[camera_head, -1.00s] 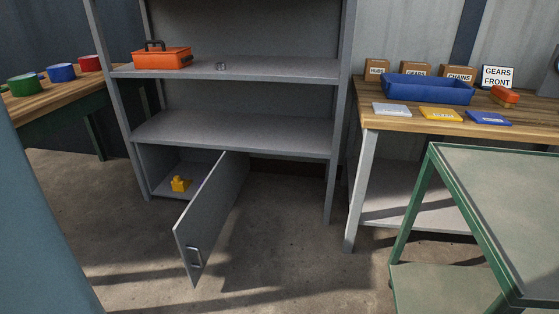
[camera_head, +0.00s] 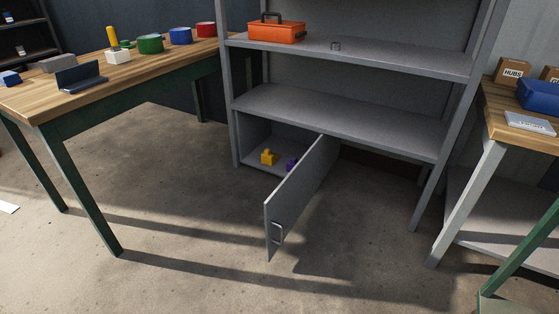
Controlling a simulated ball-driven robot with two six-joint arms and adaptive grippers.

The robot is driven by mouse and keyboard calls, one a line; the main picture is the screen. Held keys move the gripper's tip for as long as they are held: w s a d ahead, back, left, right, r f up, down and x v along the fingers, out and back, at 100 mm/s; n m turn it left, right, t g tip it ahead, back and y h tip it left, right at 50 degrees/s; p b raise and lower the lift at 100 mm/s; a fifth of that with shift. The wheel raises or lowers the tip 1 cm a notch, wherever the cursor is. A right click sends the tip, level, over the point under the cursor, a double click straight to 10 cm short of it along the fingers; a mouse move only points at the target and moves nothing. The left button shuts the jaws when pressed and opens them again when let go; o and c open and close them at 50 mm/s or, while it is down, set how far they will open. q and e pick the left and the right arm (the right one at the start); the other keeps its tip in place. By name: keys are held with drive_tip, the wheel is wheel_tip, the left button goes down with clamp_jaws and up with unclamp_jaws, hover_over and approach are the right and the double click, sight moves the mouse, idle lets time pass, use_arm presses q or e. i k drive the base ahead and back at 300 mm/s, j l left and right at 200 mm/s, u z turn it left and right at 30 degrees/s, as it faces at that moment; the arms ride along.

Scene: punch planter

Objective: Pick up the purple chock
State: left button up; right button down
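The purple chock (camera_head: 291,164) sits in the low compartment of the grey shelf unit (camera_head: 340,122). It is partly hidden behind the open cabinet door (camera_head: 300,198). A yellow chock (camera_head: 269,157) stands to its left in the same compartment. The door stands swung out toward me, with a handle (camera_head: 278,233) near its free edge. Neither of my grippers is in view.
A wooden workbench (camera_head: 130,82) with green legs stands at left, holding several tins and tools. An orange toolbox (camera_head: 277,31) is on the upper shelf. Another bench (camera_head: 510,128) and a green cart leg (camera_head: 522,250) are at right. The concrete floor before the shelf is clear.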

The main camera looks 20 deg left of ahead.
sight(291, 163)
drive_tip(key=u, duration=0.4)
drive_tip(key=i+j+u, duration=0.45)
drive_tip(key=i+u, duration=0.5)
drive_tip(key=i+j, duration=0.15)
drive_tip(key=i, duration=0.35)
drive_tip(key=i+j+z, duration=0.15)
drive_tip(key=i, duration=0.3)
drive_tip(key=i+z, duration=0.2)
drive_tip(key=z, duration=0.25)
drive_tip(key=i+j+z, duration=0.1)
drive_tip(key=z, duration=0.35)
drive_tip(key=i+j+z, duration=0.15)
drive_tip(key=z, duration=0.35)
drive_tip(key=i+j+z, duration=0.2)
drive_tip(key=z, duration=0.25)
drive_tip(key=i+j+z, duration=0.2)
drive_tip(key=z, duration=0.3)
drive_tip(key=i+j+z, duration=0.1)
drive_tip(key=j+z, duration=0.65)
drive_tip(key=z, duration=0.15)
drive_tip(key=i, duration=0.05)
